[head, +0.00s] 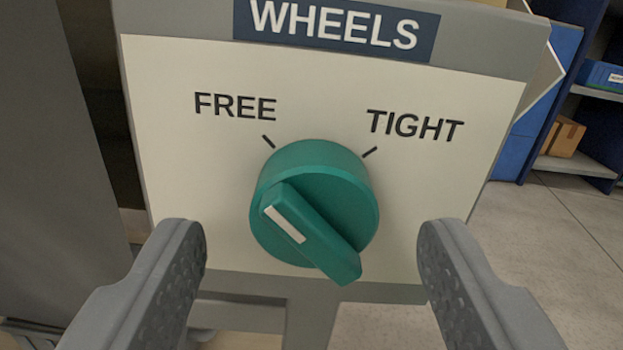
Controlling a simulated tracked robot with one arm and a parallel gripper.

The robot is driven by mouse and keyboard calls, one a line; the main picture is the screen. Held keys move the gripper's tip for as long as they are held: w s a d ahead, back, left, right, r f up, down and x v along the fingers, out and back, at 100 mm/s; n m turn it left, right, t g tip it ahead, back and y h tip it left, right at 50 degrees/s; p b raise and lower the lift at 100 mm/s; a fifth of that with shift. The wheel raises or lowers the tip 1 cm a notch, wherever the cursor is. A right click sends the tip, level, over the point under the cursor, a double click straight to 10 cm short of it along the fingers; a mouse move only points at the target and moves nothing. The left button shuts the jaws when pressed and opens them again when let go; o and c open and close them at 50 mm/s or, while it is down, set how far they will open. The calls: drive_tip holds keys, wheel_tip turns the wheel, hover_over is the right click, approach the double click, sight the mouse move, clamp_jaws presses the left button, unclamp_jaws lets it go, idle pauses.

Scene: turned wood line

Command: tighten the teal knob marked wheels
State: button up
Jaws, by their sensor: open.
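The teal knob (345,200) is round with a raised grip bar across its face. It sits on a cream panel (180,160) under a dark blue sign reading WHEELS (335,24). The bar slants from upper left to lower right, and its white line lies on the upper-left half, toward the FREE mark (235,106). The TIGHT mark (415,125) is at the upper right. My gripper (313,240) is open, with one grey finger left of the knob and one right of it. Wide gaps show on both sides, and neither finger touches the knob.
A grey upright surface (50,160) stands close on the left. At the right back are dark blue shelves with a cardboard box (562,137) and a blue bin (603,76). Bare tiled floor (540,250) shows at the right.

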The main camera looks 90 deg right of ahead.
drive_tip(key=shift+d, duration=0.75)
drive_tip(key=shift+d, duration=0.1)
drive_tip(key=c, duration=1)
